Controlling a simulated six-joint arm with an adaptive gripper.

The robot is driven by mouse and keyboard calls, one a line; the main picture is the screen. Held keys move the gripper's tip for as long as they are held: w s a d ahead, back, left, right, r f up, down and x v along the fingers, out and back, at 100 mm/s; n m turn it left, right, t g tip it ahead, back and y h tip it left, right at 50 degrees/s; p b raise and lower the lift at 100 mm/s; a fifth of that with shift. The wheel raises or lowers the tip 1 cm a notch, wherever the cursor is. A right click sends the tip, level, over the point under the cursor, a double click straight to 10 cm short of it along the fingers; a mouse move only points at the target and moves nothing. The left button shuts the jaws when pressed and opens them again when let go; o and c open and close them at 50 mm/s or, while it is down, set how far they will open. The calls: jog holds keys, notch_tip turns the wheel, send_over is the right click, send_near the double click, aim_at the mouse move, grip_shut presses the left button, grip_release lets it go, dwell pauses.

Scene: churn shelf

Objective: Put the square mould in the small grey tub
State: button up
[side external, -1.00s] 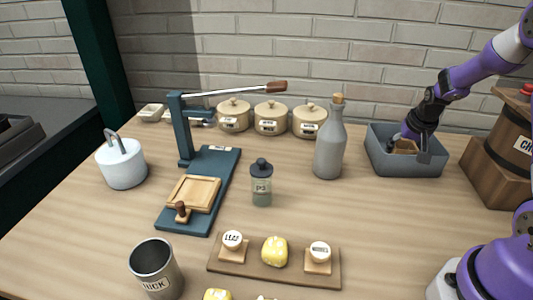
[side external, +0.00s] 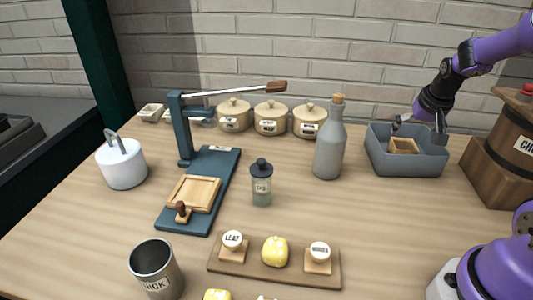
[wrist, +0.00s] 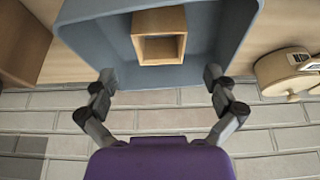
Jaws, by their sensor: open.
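The square mould (side external: 402,147) is a small open wooden frame. It lies inside the small grey tub (side external: 432,164) at the back right of the table. In the wrist view the mould (wrist: 159,22) sits inside the tub (wrist: 105,45), apart from its near wall. My gripper (side external: 420,128) is above the tub, open and empty. In the wrist view the fingers (wrist: 160,80) are spread wide, with nothing between their tips. The mould's underside is hidden.
A grey corked bottle (side external: 329,150) stands just left of the tub. A wooden churn (side external: 510,140) on a base stands to its right. Lidded pots (side external: 271,118) and a blue press (side external: 212,170) are further left. The brick wall is close behind.

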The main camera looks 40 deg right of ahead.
jog(key=s+a+r+n+y, duration=0.1)
jog(key=s+a+r+n, duration=0.1)
jog(key=a, duration=0.6)
jog(key=s+a+r+n+t+y, duration=0.1)
jog(key=s+a+r+n, duration=0.2)
jog(key=a, duration=0.5)
jog(key=s+a+r+n+t+y, duration=0.1)
jog(key=s+a+r+n, duration=0.2)
jog(key=a, duration=0.5)
jog(key=shift+r+n, duration=0.5)
jog(key=shift+r, duration=0.25)
